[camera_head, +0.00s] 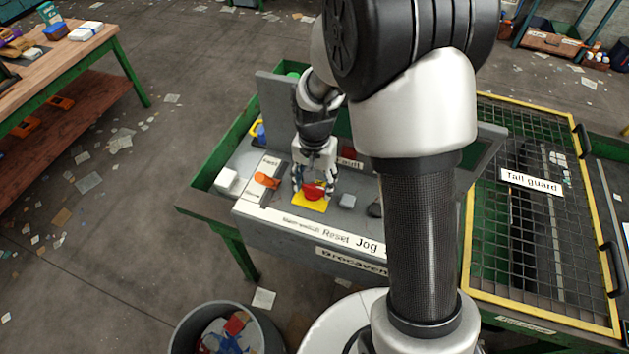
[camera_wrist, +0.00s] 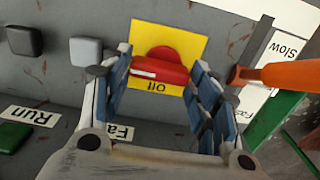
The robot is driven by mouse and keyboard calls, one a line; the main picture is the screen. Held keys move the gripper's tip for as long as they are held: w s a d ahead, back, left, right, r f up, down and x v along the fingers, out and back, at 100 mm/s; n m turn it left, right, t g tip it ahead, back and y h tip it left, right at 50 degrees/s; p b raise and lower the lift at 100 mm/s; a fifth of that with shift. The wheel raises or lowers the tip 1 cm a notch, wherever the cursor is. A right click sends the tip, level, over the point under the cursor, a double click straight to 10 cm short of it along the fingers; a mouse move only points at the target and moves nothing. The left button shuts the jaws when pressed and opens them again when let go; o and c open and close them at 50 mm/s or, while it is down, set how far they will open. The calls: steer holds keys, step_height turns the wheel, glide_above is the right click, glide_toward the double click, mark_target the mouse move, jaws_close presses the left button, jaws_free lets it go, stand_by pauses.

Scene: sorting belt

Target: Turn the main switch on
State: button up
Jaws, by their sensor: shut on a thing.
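The main switch (camera_head: 314,192) is a red rotary knob on a yellow plate (camera_head: 312,205) set in the grey control panel. In the wrist view the knob (camera_wrist: 160,68) has a raised red grip bar with a pale mark at one end, and the bar lies nearly across the picture. A partly covered label on the yellow plate (camera_wrist: 190,37), seen upside down, seems to read "Off". My gripper (camera_head: 314,183) points down at the switch. Its blue-padded fingers (camera_wrist: 158,74) stand on both sides of the knob, shut on it.
An orange lever (camera_wrist: 290,74) on a Fast–Slow scale stands close beside the gripper. Grey buttons (camera_wrist: 87,51) and a green Run button (camera_wrist: 13,136) sit on the panel. The mesh tail guard (camera_head: 540,220) is to the right, a bin (camera_head: 187,330) in front.

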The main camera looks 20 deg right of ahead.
mark_target(315, 187)
steer(key=o, duration=1.1)
steer(key=shift+c, duration=0.2)
step_height(315, 187, up, 12)
steer(key=shift+s+r, duration=0.1)
stand_by(0.3)
